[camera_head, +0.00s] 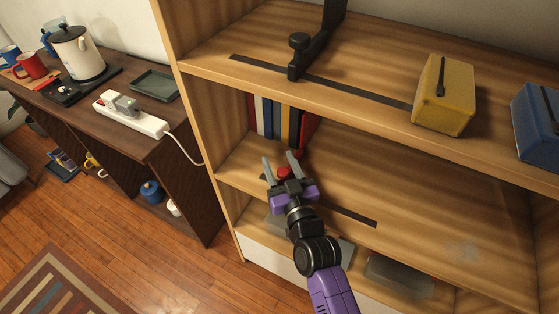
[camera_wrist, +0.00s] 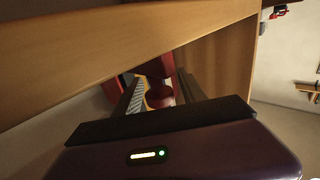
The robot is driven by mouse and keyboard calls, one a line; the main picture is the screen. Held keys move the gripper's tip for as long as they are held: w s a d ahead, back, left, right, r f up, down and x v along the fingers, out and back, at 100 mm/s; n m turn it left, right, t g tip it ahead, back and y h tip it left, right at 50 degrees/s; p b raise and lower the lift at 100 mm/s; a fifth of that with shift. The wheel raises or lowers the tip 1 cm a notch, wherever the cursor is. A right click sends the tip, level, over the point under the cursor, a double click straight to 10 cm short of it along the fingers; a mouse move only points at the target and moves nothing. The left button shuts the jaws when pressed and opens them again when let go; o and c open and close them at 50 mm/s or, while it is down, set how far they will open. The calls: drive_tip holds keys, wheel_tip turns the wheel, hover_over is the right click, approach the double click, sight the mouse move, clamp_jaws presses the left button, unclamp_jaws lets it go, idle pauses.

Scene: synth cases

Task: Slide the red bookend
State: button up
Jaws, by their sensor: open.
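The red bookend (camera_head: 308,132) stands on the middle shelf, against the right end of a row of books (camera_head: 265,115). Its round red knob (camera_head: 284,173) is low at the front. My gripper (camera_head: 280,162) is open at the front of this shelf, one finger on each side of the knob. In the wrist view the red knob (camera_wrist: 158,98) shows between the two spread fingers, with a gap on each side. The bookend's upright (camera_wrist: 158,68) is behind it, partly cut off by the shelf board. I cannot tell whether a finger touches the knob.
A dark slot (camera_head: 350,214) runs right along the middle shelf, which is clear there. The upper shelf board (camera_head: 215,70) is close above my gripper. It carries a black bookend (camera_head: 318,45), a yellow case (camera_head: 443,95) and a blue one (camera_head: 535,125). A dark side table (camera_head: 150,145) stands left.

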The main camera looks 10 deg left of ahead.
drive_tip(key=shift+c, duration=0.4)
clamp_jaws()
idle(1.1)
